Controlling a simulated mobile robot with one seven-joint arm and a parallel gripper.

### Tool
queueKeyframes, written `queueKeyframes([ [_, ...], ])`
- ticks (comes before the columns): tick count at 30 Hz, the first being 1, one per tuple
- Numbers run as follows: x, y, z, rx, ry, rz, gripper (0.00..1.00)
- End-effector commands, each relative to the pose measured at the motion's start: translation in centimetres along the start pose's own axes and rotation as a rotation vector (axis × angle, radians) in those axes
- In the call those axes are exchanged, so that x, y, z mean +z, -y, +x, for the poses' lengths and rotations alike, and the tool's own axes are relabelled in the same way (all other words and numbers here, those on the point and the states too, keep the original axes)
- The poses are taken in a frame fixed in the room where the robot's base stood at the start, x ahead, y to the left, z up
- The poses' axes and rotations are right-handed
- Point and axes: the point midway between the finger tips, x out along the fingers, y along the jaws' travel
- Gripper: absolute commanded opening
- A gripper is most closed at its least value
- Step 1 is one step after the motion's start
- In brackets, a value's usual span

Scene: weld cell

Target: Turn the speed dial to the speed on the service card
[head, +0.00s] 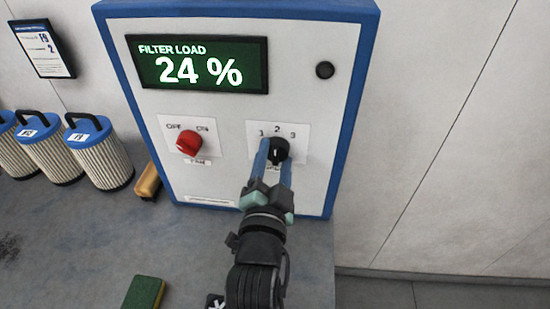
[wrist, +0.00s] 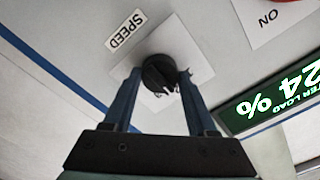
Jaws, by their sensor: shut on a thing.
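The speed dial (head: 282,147) is a black knob on a white plate marked 1, 2, 3 on the front of a blue-edged cabinet. It also shows in the wrist view (wrist: 158,70), beside a label reading SPEED. My gripper (head: 274,156) has its blue fingers on either side of the knob, shut on it; the fingers partly hide it in the head view. Which number the knob points at is hard to tell.
A red OFF/ON switch (head: 188,142) sits left of the dial. Several blue-capped filters (head: 100,155) stand at left. A green sponge (head: 144,292) lies on the bench (head: 80,240).

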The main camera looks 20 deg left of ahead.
Motion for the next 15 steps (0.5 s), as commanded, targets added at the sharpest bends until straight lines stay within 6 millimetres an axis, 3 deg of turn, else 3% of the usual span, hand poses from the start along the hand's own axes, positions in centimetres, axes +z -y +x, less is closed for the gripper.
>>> queueKeyframes([
  [3, 0.11, -0.05, -0.01, 0.002, 0.003, 0.000, 0.02],
  [4, 0.11, -0.05, -0.01, 0.002, 0.003, 0.000, 0.61],
  [6, 0.11, -0.05, -0.01, 0.002, 0.003, -0.001, 0.74],
  [9, 0.09, -0.04, -0.01, 0.001, 0.002, -0.001, 0.88],
  [15, 0.05, -0.02, 0.00, 0.001, 0.001, -0.001, 0.88],
])
